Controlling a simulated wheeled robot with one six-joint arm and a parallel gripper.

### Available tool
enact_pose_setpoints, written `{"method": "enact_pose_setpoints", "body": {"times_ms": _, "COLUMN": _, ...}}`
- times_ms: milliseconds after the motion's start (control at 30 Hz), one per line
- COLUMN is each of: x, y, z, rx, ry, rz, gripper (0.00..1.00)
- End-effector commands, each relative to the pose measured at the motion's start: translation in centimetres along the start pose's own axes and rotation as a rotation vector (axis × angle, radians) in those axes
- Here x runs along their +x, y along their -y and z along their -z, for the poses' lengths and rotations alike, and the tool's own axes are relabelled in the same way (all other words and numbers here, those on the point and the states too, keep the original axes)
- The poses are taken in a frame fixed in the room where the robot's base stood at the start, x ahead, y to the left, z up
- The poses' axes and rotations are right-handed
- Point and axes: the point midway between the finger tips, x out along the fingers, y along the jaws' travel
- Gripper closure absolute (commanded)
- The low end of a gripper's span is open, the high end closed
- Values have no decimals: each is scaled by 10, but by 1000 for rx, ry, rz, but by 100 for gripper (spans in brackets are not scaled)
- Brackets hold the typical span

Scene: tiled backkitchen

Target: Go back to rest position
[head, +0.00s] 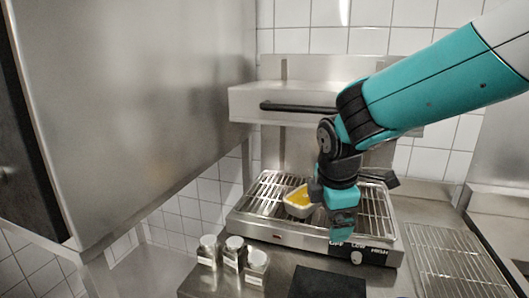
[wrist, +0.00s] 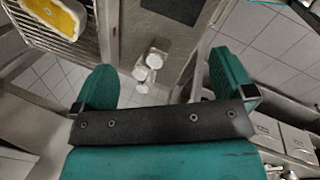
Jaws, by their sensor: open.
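My gripper (wrist: 160,88) is open in the wrist view, with its two teal fingers wide apart and nothing between them. In the head view my gripper (head: 341,222) hangs over the front of a steel grill (head: 268,225), in front of its control panel. A white dish with yellow contents (head: 298,201) rests on the grill rack, just left of my gripper. The dish also shows in the wrist view (wrist: 58,14) at the top left, apart from the fingers. My arm reaches in from the upper right.
Several lidded steel containers (head: 232,252) stand front left of the grill, beside a dark mat (head: 327,284). A steel hood with a black handle (head: 290,103) is above the grill. A wire rack (head: 455,260) lies to the right. A large steel panel (head: 130,110) fills the left.

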Motion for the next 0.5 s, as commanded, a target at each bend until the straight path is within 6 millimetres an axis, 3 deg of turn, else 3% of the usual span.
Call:
{"method": "enact_pose_setpoints", "body": {"times_ms": 100, "x": -30, "y": 54, "z": -8, "rx": 291, "ry": -112, "rz": 65, "gripper": 0}}
{"method": "enact_pose_setpoints", "body": {"times_ms": 300, "x": -70, "y": 158, "z": -4, "rx": 776, "ry": -246, "rz": 255, "gripper": 0}}
{"method": "enact_pose_setpoints", "body": {"times_ms": 400, "x": -81, "y": 197, "z": 1, "rx": 942, "ry": -273, "rz": 341, "gripper": 0}}
{"method": "enact_pose_setpoints", "body": {"times_ms": 500, "x": -88, "y": 222, "z": 5, "rx": 1045, "ry": -282, "rz": 402, "gripper": 0}}
